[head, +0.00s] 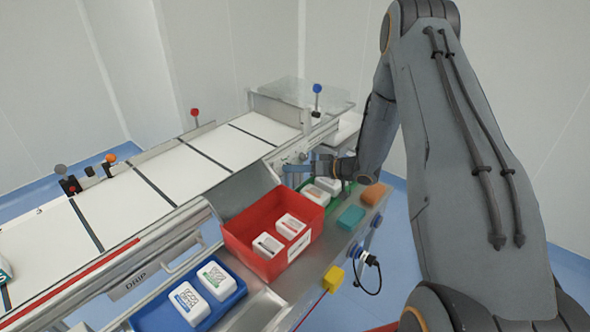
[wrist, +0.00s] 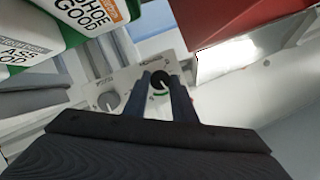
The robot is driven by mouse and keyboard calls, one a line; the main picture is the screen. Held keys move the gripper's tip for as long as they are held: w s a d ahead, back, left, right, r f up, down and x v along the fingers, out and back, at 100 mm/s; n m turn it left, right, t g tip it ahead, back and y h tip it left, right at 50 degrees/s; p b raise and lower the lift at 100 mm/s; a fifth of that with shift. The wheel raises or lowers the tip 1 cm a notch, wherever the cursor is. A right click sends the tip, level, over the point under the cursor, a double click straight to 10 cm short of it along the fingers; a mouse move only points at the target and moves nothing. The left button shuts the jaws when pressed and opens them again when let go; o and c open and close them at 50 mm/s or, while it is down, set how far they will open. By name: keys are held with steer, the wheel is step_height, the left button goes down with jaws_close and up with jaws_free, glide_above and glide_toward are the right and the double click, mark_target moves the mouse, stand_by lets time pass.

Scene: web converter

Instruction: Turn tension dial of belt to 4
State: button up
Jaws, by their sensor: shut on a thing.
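In the wrist view a black dial (wrist: 160,79) with a light pointer mark sits on a pale panel (wrist: 128,80), with a green arc at its edge. My gripper (wrist: 162,88) is shut on this black dial, one finger on each side. A second, grey dial (wrist: 108,101) is on the same panel to the left, apart from the fingers. The small print around both dials is too blurred to read, so I cannot tell the dial's number. In the head view my gripper (head: 302,168) reaches the belt's side rail, and the dial cannot be made out there.
The white belt (head: 180,158) runs beyond the rail. A red bin (head: 250,245), a blue tray (head: 165,318) and a green tray (head: 337,201) with white packs stand on the near shelf. Teal (head: 351,217) and orange (head: 374,194) blocks lie close to my arm.

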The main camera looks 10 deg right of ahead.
steer(key=o, duration=1)
steer(key=shift+o, duration=0.2)
steer(key=shift+d, duration=0.1)
steer(key=b+v, duration=0.1)
steer(key=v, duration=0.6)
steer(key=shift+s+d+r+b, duration=0.2)
steer(key=shift+r+b, duration=0.05)
steer(key=shift+b, duration=0.1)
